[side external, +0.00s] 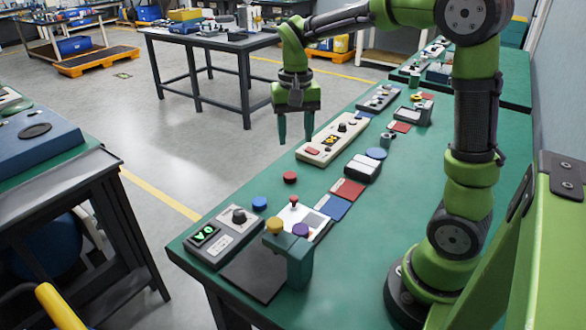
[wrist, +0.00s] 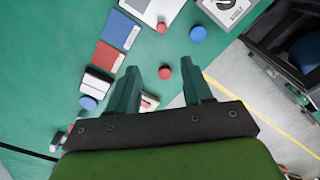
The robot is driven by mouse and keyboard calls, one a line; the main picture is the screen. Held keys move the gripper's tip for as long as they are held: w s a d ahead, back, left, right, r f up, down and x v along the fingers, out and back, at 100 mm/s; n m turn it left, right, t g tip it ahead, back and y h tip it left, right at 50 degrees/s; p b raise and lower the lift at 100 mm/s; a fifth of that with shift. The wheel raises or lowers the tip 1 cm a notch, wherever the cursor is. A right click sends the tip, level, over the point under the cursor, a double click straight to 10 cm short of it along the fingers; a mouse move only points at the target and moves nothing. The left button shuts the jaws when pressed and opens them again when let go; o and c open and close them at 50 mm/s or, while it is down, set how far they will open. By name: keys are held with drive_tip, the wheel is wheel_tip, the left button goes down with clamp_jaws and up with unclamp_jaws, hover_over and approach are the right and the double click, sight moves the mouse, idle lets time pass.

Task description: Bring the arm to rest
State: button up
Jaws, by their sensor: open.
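My green arm reaches from the right over the green-topped bench (side external: 430,150). My gripper (side external: 296,138) hangs in the air with its two teal fingers pointing down, near the bench's left edge and left of a long beige device (side external: 332,139) in the side view. In the wrist view my gripper (wrist: 160,72) has its fingers well apart. Nothing is held between them. A red disc (wrist: 165,72) on the bench shows in the gap, below the fingers and apart from them. It also shows in the side view (side external: 290,177).
Blue discs, cards and a red-knobbed joystick (side external: 294,201) lie nearby. Open floor (side external: 200,160) lies left of the bench.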

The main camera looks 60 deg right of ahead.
drive_tip(key=shift+w, duration=0.1)
drive_tip(key=s+a+r+n+t+y, duration=0.1)
drive_tip(key=s+a+r+n+t, duration=0.1)
drive_tip(key=s+a, duration=0.3)
drive_tip(key=s+a+r+n+t+y, duration=0.1)
drive_tip(key=s+a+n+t, duration=0.2)
drive_tip(key=s+a+t, duration=0.2)
drive_tip(key=s, duration=0.3)
drive_tip(key=shift+r, duration=0.35)
